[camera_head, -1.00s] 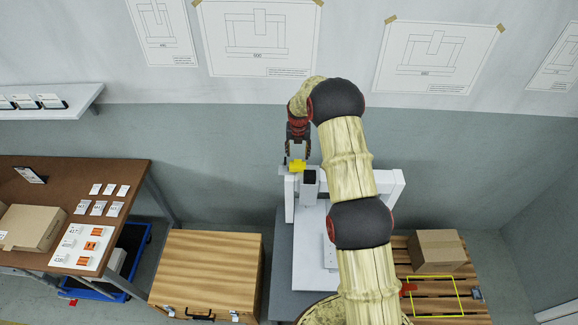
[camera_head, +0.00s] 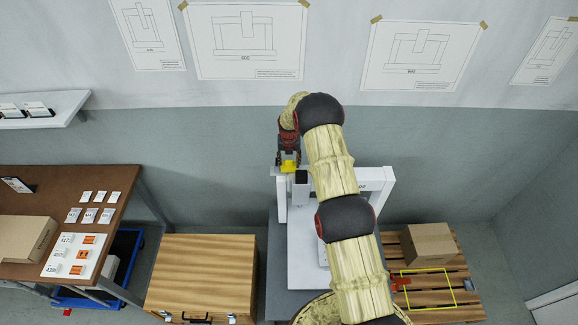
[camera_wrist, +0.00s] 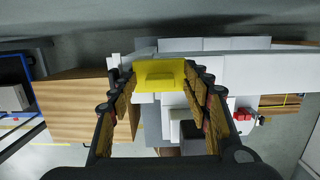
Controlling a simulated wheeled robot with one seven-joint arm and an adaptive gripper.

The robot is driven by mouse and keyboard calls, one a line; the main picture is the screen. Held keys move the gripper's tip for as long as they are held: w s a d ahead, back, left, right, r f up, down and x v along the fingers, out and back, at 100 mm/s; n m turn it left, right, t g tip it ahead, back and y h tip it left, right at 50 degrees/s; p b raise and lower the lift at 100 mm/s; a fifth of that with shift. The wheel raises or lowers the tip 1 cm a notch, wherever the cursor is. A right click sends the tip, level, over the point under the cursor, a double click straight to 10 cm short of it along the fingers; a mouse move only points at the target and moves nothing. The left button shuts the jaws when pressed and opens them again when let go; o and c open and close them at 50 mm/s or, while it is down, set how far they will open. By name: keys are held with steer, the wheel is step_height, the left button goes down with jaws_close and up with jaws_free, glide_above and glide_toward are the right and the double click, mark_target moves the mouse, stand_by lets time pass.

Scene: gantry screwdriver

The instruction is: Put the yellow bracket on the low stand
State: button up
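The yellow bracket (camera_head: 288,164) is at the top left of the white gantry frame (camera_head: 375,190). My gripper (camera_head: 289,155) points down at it. In the wrist view the yellow bracket (camera_wrist: 160,73) sits between the fingertips of my gripper (camera_wrist: 160,76), which appear to touch its two sides. I cannot tell whether it is clear of the gantry beam below. No thing is plainly marked as the low stand; a low wooden box (camera_head: 204,270) and a pallet (camera_head: 390,250) both stand low on the floor.
A dark block (camera_head: 301,177) is close beside the bracket on the gantry. A brown table (camera_head: 75,185) with cards and a carton stands at the left. A carton (camera_head: 430,243) and a yellow outlined square (camera_head: 428,289) are on the pallet. Bare floor shows beyond it.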

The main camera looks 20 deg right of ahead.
steer(key=shift+c, duration=1.2)
jaws_close()
steer(key=shift+r, duration=0.15)
